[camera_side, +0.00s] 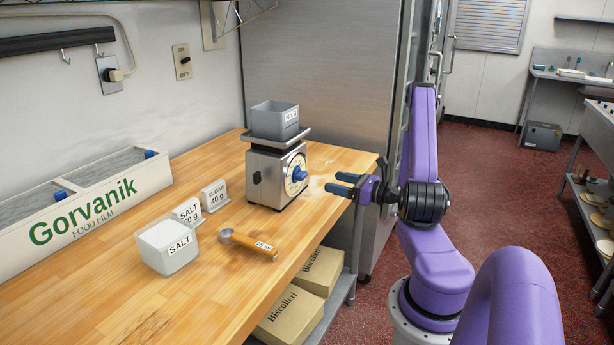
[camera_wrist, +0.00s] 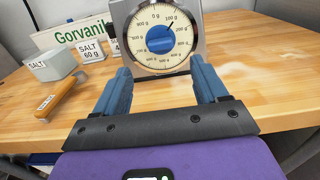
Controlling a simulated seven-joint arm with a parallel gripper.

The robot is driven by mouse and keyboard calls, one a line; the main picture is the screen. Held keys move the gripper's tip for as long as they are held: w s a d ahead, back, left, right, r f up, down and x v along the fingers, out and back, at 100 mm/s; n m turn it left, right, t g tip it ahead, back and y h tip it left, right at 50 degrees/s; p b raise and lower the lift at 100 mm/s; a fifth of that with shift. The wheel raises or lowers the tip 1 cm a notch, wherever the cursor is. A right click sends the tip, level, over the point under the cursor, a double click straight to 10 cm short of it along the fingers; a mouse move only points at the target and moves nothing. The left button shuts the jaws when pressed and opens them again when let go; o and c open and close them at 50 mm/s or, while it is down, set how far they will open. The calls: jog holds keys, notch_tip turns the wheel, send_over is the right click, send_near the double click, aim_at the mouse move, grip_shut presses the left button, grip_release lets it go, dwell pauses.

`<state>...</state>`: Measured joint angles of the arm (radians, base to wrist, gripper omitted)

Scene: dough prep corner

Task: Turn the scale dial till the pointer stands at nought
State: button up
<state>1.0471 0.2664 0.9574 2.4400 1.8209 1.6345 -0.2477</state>
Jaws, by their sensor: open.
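The scale (camera_side: 268,178) stands on the wooden counter with a grey tub (camera_side: 274,121) on its top plate. Its round dial face, with a blue knob (camera_wrist: 161,40) in the middle, is toward my gripper; the knob also shows in the side view (camera_side: 299,173). In the wrist view the dark pointer (camera_wrist: 169,27) slants up and right, near the 100 g mark, to the right of the 0 g mark at the top. My gripper (camera_side: 334,182) is open and empty, in front of the dial and apart from it. Its blue fingers (camera_wrist: 160,70) frame the dial's lower part.
A salt tub (camera_side: 167,248), a wood-handled scoop (camera_side: 248,243) and cards reading SALT (camera_side: 187,212) and SUGAR (camera_side: 214,195) stand left of the scale. A Gorvanik film box (camera_side: 85,212) lies along the wall. A steel cabinet (camera_side: 320,80) is behind the scale.

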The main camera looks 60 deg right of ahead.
aim_at(305, 175)
jog(key=w, duration=1)
jog(key=shift+w, duration=0.35)
jog(key=c, duration=1.1)
